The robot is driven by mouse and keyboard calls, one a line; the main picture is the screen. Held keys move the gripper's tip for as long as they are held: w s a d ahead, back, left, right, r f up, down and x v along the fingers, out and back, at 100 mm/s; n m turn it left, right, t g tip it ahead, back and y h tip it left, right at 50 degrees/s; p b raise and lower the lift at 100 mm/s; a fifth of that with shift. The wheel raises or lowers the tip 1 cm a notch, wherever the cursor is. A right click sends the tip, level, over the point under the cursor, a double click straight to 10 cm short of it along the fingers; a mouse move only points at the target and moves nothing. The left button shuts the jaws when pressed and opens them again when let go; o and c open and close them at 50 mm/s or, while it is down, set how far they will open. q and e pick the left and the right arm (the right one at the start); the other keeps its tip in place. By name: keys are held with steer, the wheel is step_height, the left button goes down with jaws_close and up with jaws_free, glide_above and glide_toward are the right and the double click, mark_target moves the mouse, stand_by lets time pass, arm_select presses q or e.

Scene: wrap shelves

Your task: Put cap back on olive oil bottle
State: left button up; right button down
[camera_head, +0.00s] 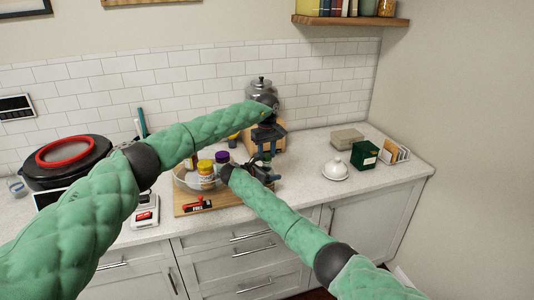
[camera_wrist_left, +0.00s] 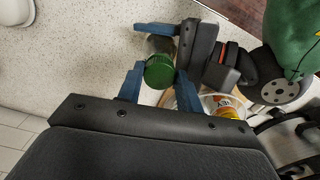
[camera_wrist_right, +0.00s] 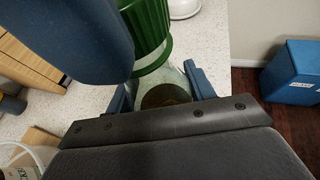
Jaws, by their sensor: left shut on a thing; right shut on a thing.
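The ribbed green cap (camera_wrist_right: 146,25) is large in the right wrist view, and its flat top (camera_wrist_left: 159,72) shows in the left wrist view. My left gripper (camera_wrist_left: 159,88) is shut on it from above. The clear glass olive oil bottle (camera_wrist_right: 165,78), with a dark olive area inside, is between the fingers of my right gripper (camera_wrist_right: 162,92), which is shut on it. The cap lines up at the bottle's upper end; I cannot tell whether it is seated. In the head view both grippers meet over the counter, left (camera_head: 267,145) above right (camera_head: 258,170), hiding most of the bottle.
A glass bowl (camera_head: 183,180) with several jars stands on a wooden board (camera_head: 230,200) left of the grippers. A white domed dish (camera_head: 335,169), a green box (camera_head: 365,153) and a rack (camera_head: 397,153) stand to the right. Counter between is clear.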

arm_select(q)
steer(key=m, duration=0.5)
steer(key=shift+m, duration=0.3)
steer(key=m, duration=0.6)
steer(key=shift+a, duration=0.15)
steer(key=o, duration=0.9)
steer(key=shift+o, duration=0.2)
steer(key=shift+r, duration=2.25)
steer(key=shift+f, duration=0.15)
steer(key=shift+c, duration=0.4)
